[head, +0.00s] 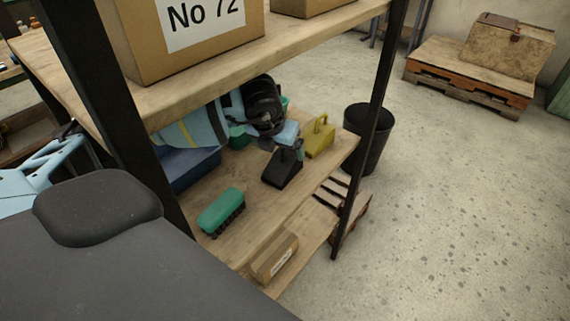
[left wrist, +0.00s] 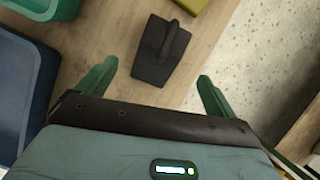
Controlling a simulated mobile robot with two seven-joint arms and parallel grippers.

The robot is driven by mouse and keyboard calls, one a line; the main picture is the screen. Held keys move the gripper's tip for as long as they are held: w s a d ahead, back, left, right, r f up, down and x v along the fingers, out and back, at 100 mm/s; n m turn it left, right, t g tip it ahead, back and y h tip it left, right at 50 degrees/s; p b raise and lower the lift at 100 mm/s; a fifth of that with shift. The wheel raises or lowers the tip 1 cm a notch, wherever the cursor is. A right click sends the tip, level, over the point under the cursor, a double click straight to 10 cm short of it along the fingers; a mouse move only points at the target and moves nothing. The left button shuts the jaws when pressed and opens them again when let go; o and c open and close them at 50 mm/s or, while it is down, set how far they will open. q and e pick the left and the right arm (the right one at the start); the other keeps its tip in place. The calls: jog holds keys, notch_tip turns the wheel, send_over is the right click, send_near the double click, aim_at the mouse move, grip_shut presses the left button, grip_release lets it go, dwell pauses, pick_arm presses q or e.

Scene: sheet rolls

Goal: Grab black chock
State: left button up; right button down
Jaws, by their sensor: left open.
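The black chock (head: 282,172), a dark wedge with a handle on top, rests on the wooden shelf (head: 262,205) near its front edge. It also shows in the left wrist view (left wrist: 160,52), just beyond the fingertips and roughly between their lines. My right gripper is not in view.
A yellow chock (head: 320,138) stands just right of the black one. A green brush (head: 221,211) lies at the front left; a blue bin (head: 192,168) is behind it. A black shelf post (head: 368,130) and the upper shelf board (head: 270,62) bound the space. A carton (head: 274,258) sits lower.

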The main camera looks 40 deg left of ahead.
aim_at(282, 149)
pick_arm(q)
jog(key=shift+w+a+f, duration=0.1)
jog(key=shift+w+f, duration=0.2)
jog(key=shift+f, duration=0.25)
jog(key=x, duration=0.4)
jog(key=shift+w+f, duration=0.15)
jog(key=shift+w, duration=0.05)
jog(key=c, duration=1.3)
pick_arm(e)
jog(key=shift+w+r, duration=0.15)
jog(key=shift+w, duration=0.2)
pick_arm(q)
jog(key=shift+r, duration=0.55)
jog(key=v, duration=0.2)
jog(key=shift+w+r, duration=0.1)
jog(key=shift+r, duration=0.25)
jog(key=s+d, duration=0.2)
jog(key=s, duration=0.5)
jog(key=s+d+r, duration=0.1)
jog(key=s+d, duration=0.1)
jog(key=s, duration=0.5)
jog(key=shift+s+d+r+b, duration=0.2)
jog(key=shift+s+d+b, duration=0.15)
jog(key=shift+b, duration=0.1)
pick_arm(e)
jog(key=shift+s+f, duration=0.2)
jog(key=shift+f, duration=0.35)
